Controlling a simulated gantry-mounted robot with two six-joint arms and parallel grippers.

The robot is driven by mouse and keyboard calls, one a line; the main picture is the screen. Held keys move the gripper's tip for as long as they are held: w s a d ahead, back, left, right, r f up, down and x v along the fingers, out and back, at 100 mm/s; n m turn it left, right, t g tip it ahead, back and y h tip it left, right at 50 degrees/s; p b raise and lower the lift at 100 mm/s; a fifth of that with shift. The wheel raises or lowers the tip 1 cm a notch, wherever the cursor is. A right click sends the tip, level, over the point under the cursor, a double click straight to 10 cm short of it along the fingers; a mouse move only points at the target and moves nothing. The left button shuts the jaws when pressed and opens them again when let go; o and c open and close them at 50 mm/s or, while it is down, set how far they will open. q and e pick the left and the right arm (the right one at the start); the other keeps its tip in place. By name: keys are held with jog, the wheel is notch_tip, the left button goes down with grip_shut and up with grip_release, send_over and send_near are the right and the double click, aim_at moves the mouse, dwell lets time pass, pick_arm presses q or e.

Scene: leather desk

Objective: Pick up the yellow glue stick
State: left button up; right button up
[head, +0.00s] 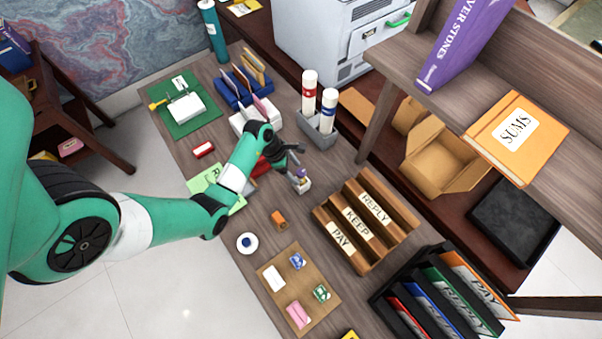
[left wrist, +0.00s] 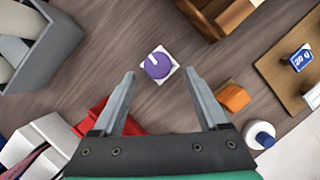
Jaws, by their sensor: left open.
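No clearly recognisable yellow glue stick shows. A small yellow item (head: 157,104) lies on the green mat at the far left in the head view; I cannot tell what it is. Another yellow piece (head: 350,335) is cut off at the bottom edge. My left gripper (head: 296,163) is open and empty over the desk, pointing down. In the left wrist view, a purple round-topped object (left wrist: 157,65) on a white square base stands just beyond and between the open fingertips (left wrist: 160,75), not gripped. It also shows in the head view (head: 303,176). My right gripper is not in view.
A grey holder (head: 318,133) with two white tubes stands behind the gripper. A wooden sorter (head: 362,225) is to the right. An orange block (head: 279,219), a white round item (head: 247,243) and a wooden board (head: 322,300) with small items lie in front.

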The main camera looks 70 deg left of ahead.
aim_at(301, 179)
pick_arm(q)
jog(key=b+x, duration=0.1)
jog(key=x, duration=0.3)
jog(key=shift+w+d+f+b, duration=0.1)
jog(key=shift+w+f+b, duration=0.15)
jog(key=shift+w+b, duration=0.1)
grip_shut()
